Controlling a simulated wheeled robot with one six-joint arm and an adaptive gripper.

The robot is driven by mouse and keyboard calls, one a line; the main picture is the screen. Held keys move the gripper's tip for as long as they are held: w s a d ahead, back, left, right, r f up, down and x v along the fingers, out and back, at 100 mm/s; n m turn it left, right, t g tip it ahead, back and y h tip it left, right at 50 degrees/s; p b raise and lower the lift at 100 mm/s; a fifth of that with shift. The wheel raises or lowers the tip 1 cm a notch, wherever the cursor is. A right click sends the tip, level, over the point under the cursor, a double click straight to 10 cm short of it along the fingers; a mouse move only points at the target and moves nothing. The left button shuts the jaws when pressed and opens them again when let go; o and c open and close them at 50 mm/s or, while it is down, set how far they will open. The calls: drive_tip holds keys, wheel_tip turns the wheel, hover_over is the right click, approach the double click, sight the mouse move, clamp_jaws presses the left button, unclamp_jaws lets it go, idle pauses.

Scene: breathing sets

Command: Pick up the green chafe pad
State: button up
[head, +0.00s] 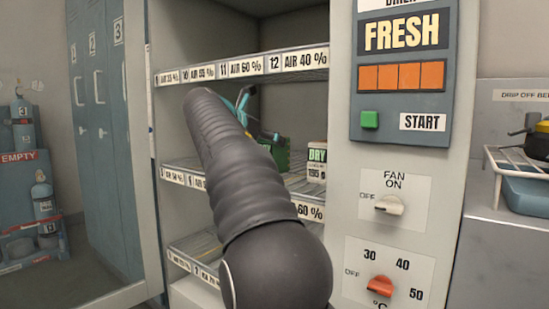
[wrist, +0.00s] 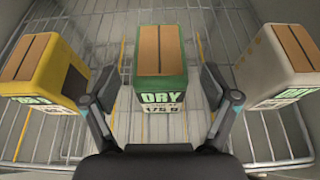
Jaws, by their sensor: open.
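A green box (wrist: 161,68) marked DRY, with a brown top, stands on a wire shelf in the middle of the wrist view. It is the only green item there; I cannot tell whether it is a chafe pad. Part of it shows behind my arm in the head view (head: 276,155). My gripper (wrist: 160,90) is open and empty, with one finger on each side of the green box's front. Whether the fingers touch it I cannot tell. In the head view, my gripper (head: 257,119) is partly hidden behind my arm.
A yellow box (wrist: 45,70) stands left of the green box, and a pale grey box (wrist: 277,66) stands right. Gaps separate them. In the head view, a labelled shelf edge (head: 245,68) runs above, and a control panel (head: 403,70) stands to the right.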

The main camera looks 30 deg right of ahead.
drive_tip(key=x, duration=0.4)
drive_tip(key=shift+f, duration=0.1)
drive_tip(key=c, duration=1.5)
drive_tip(key=shift+c, duration=0.4)
